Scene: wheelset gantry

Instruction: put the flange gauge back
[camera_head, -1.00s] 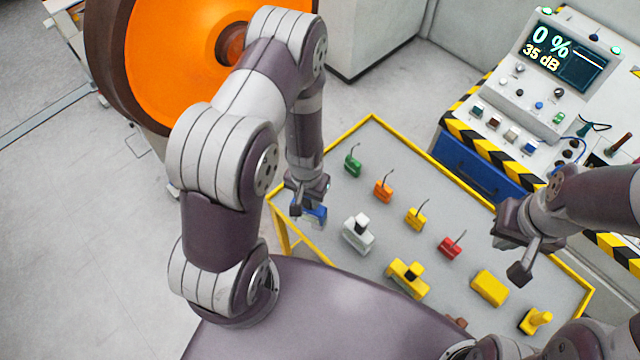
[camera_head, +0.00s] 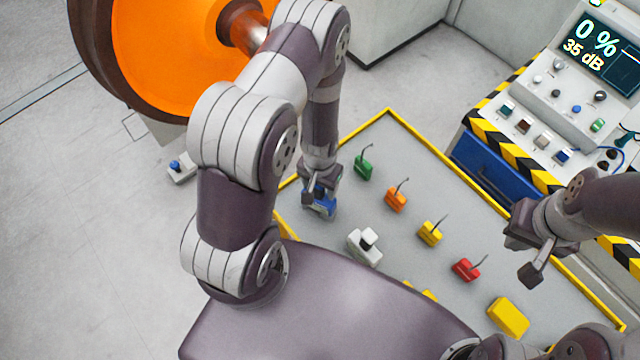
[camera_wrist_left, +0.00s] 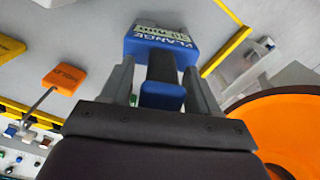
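The flange gauge is a blue block (camera_head: 320,207) with a dark stem, at the table's left end. In the left wrist view its blue body (camera_wrist_left: 160,45) shows the word FLANGE. My left gripper (camera_head: 318,192) is right over it. In the left wrist view, the fingers of my left gripper (camera_wrist_left: 156,72) stand on both sides of the dark stem, with gaps visible, so it looks open around the stem. The gauge appears to stand on the table; its underside is hidden. My right gripper (camera_head: 532,262) hangs over the table's right side, with nothing visible in it; its opening is unclear.
The grey table (camera_head: 400,150) has a yellow rim. Beside the flange gauge stands a white gauge (camera_head: 364,246); green (camera_head: 363,167), orange (camera_head: 396,200), yellow (camera_head: 430,233) and red (camera_head: 466,269) blocks stand behind. The orange wheel (camera_head: 165,60) is at the upper left, a control console (camera_head: 560,110) at the right.

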